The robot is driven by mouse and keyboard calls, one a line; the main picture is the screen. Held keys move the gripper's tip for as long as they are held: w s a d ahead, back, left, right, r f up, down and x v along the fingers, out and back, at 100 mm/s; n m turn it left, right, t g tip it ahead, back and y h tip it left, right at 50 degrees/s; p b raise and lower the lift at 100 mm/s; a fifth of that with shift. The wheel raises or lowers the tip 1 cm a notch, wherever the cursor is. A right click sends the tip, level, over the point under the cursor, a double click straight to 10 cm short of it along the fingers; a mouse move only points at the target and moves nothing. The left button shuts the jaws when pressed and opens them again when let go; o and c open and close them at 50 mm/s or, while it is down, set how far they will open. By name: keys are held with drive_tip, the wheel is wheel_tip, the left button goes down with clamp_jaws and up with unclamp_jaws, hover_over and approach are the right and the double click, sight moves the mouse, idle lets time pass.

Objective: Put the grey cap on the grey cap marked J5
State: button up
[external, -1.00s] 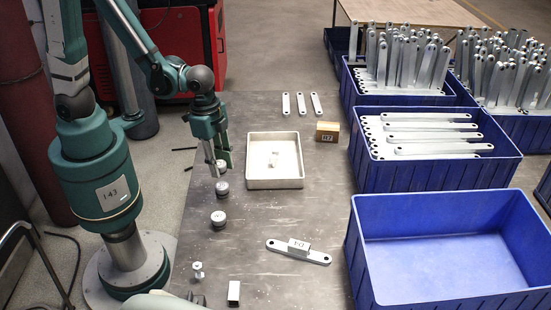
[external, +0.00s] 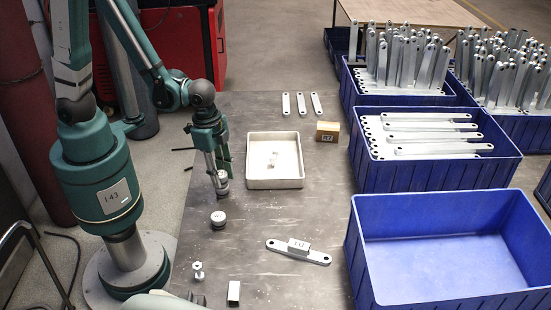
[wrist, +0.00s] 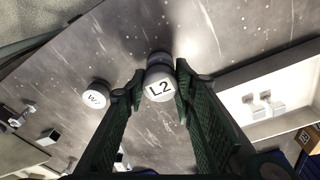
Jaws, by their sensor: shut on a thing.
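My gripper (external: 221,188) is shut on a grey cap marked L2 (wrist: 159,87), upright between the fingers in the wrist view. A second grey round cap (wrist: 158,59) shows just beyond and under it; its top mark is hidden, and I cannot tell whether the two touch. In the external view, the lower cap (external: 223,190) stands on the table below my fingertips. Another grey cap (external: 218,219) stands apart nearer the camera; it also shows left of my gripper in the wrist view (wrist: 94,95), its mark unclear. I read J5 on no cap.
A pale tray (external: 275,184) with small pieces lies to the right. A wooden block (external: 327,132), flat brackets (external: 301,103), a long bracket with a marked block (external: 298,252), a bolt (external: 198,271) and a metal block (external: 234,292) lie around. Blue bins (external: 450,250) stand at right.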

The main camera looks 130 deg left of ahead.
drive_tip(key=shift+f, duration=0.3)
drive_tip(key=shift+f, duration=0.2)
drive_tip(key=o, duration=0.9)
drive_tip(key=shift+r, duration=0.25)
drive_tip(key=shift+s+d+r+p, duration=0.15)
drive_tip(key=shift+r+p, duration=0.45)
drive_tip(key=shift+r, duration=1.35)
drive_tip(key=shift+s+r+p, duration=0.3)
drive_tip(key=shift+r+p, duration=0.25)
drive_tip(key=shift+r, duration=1.45)
drive_tip(key=shift+s+d+r+p, duration=0.15)
drive_tip(key=shift+r+p, duration=0.45)
drive_tip(key=shift+r, duration=1.35)
drive_tip(key=shift+s+a, duration=0.1)
